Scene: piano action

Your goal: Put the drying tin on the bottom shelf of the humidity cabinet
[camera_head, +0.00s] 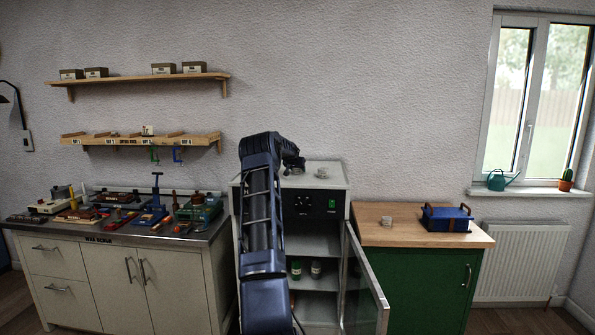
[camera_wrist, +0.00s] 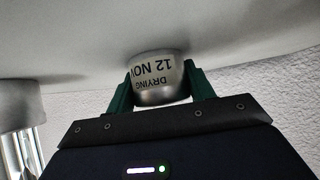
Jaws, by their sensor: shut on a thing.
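My gripper (camera_wrist: 160,88) is shut on a silver drying tin (camera_wrist: 158,75), its label reading "DRYING 12 NOV" upside down in the wrist view. The tin is close to or touching a pale surface that looks like the top of the humidity cabinet (camera_head: 339,182). In the head view my gripper (camera_head: 296,163) is over the cabinet top, and I cannot make out the held tin. The cabinet's glass door (camera_head: 366,280) stands open to the right. Inside, two small jars (camera_head: 316,269) stand on a shelf; my arm hides the interior's left side and part of the lower shelves.
A second tin (camera_head: 322,173) stands on the cabinet top, also at the wrist view's left edge (camera_wrist: 20,106). A cluttered workbench (camera_head: 118,238) is at left.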

